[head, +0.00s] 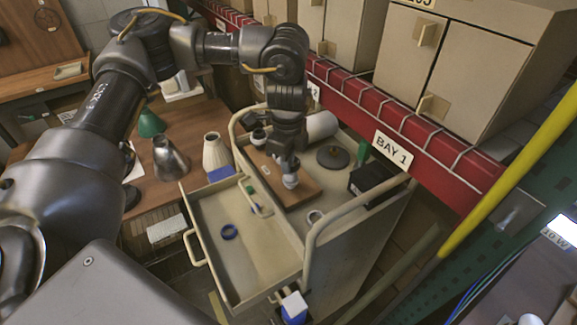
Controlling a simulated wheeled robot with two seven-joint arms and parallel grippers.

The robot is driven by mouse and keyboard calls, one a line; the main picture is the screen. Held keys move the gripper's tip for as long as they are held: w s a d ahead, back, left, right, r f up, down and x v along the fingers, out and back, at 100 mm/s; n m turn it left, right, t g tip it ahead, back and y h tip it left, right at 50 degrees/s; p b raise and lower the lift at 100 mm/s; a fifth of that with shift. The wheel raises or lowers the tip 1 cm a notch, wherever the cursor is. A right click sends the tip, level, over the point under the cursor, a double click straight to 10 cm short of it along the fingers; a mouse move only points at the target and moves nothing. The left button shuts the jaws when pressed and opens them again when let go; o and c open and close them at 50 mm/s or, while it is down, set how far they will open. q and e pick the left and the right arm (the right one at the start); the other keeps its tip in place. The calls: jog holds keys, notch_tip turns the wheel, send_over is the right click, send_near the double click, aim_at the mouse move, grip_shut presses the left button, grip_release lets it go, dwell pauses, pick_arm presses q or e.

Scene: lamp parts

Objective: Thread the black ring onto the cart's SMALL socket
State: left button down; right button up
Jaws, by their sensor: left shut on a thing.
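My left gripper (288,166) points down over the wooden board (311,187) on the cart's top. It is shut; the dark thing in its jaws, apparently the black ring, hardly stands out from the dark fingers. A small pale round piece (290,181) shows right under the fingertips, apparently the small socket; I cannot tell whether the ring is around it or above it. A dark socket-like piece (258,136) stands at the board's far left end. My right gripper is not in view.
The cart's handrail (343,212) and red shelf beam (437,157) stand close right.

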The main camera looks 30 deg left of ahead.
pick_arm(q)
jog(key=shift+f, duration=0.15)
dwell(0.4)
jog(key=shift+f+b, duration=0.5)
jog(key=shift+f, duration=0.2)
jog(key=shift+r, duration=0.15)
jog(key=c, duration=2.1)
grip_release()
grip_shut()
jog(key=shift+s+f+p, duration=0.2)
jog(key=shift+p, duration=0.1)
